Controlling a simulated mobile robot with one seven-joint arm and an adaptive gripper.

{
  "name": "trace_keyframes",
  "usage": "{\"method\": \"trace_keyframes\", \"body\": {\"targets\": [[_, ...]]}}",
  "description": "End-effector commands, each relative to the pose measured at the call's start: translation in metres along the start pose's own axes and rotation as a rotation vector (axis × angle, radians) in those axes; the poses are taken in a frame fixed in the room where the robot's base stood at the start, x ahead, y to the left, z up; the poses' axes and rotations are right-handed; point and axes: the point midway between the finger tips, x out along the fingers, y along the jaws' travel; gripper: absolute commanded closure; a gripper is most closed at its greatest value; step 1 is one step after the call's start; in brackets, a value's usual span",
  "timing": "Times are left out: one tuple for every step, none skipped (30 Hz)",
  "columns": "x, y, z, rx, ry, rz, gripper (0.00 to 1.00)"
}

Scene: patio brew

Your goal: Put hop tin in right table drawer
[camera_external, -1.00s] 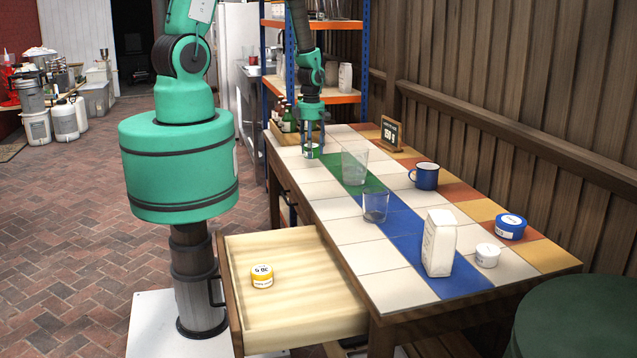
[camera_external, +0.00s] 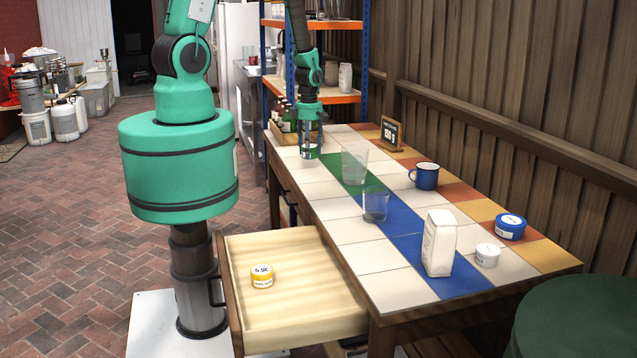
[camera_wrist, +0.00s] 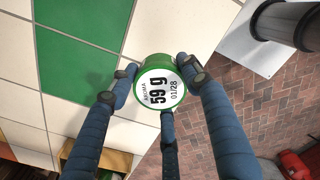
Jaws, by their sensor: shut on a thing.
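My gripper (camera_external: 309,148) is shut on a round green tin with a white lid label (camera_external: 307,154), at the far left end of the table. In the wrist view the fingers close around the tin (camera_wrist: 160,88), and its label reads "AROMA 59 g 01/28". I cannot tell whether its base is clear of the tiles. The near drawer (camera_external: 320,305) of the table is pulled out on the left side. A yellow tin (camera_external: 262,276) sits inside it, towards the left, with bare floor around it.
On the tiled table (camera_external: 365,258) stand a tall clear glass (camera_external: 355,164), a short glass (camera_external: 375,206), a blue mug (camera_external: 424,176), a white carton (camera_external: 439,243), a white tub (camera_external: 487,255) and a blue tin (camera_external: 511,226). A bottle crate (camera_external: 285,138) is close behind my gripper.

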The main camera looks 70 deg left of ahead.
Motion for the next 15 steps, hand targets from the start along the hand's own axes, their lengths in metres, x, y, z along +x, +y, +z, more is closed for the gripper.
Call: {"method": "trace_keyframes", "body": {"targets": [[0.000,0.000,0.000,0.000,0.000,0.000,0.79],[0.000,0.000,0.000,0.000,0.000,0.000,0.79],[0.000,0.000,0.000,0.000,0.000,0.000,0.79],[0.000,0.000,0.000,0.000,0.000,0.000,0.79],[0.000,0.000,0.000,0.000,0.000,0.000,0.79],[-0.001,0.000,0.000,0.000,0.000,0.000,0.79],[-0.001,0.000,0.000,0.000,0.000,0.000,0.79],[-0.002,0.000,0.000,0.000,0.000,0.000,0.79],[-0.003,0.000,0.000,0.000,0.000,0.001,0.79],[-0.005,0.000,0.000,0.000,-0.001,0.001,0.79],[-0.006,0.000,0.000,0.000,-0.001,0.001,0.79],[-0.010,0.001,0.000,0.000,-0.001,0.001,0.79],[-0.012,0.001,0.000,0.000,-0.001,0.001,0.79],[-0.015,0.001,0.000,0.000,-0.001,0.001,0.79],[-0.021,0.001,0.001,0.000,-0.002,0.002,0.79]]}}
